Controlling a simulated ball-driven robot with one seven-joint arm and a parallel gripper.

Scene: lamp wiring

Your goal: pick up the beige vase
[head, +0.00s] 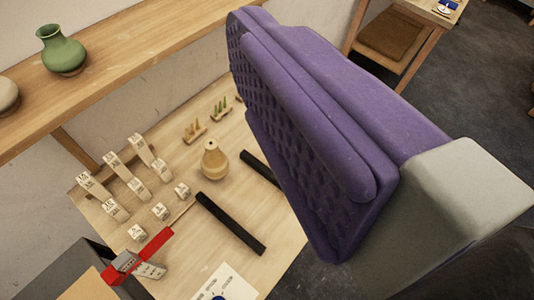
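A round beige vase (214,162) with a narrow neck stands upright on the light wooden table, near its middle. My gripper (252,22), with purple, dimpled finger surfaces and a grey body, fills the right half of the head view, close to the camera. Its tip points to the upper left. The vase appears to the left of the gripper and apart from it. I see nothing held, but the space between the fingers is hidden, so I cannot tell whether they are open or shut.
Several white marked blocks (137,187), black bars (230,223) and small peg racks (194,131) surround the vase on the table (182,257). A red-and-grey item (124,262) is lower left. A green vase (61,52) and a cut-off pale pot (7,95) stand on the shelf.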

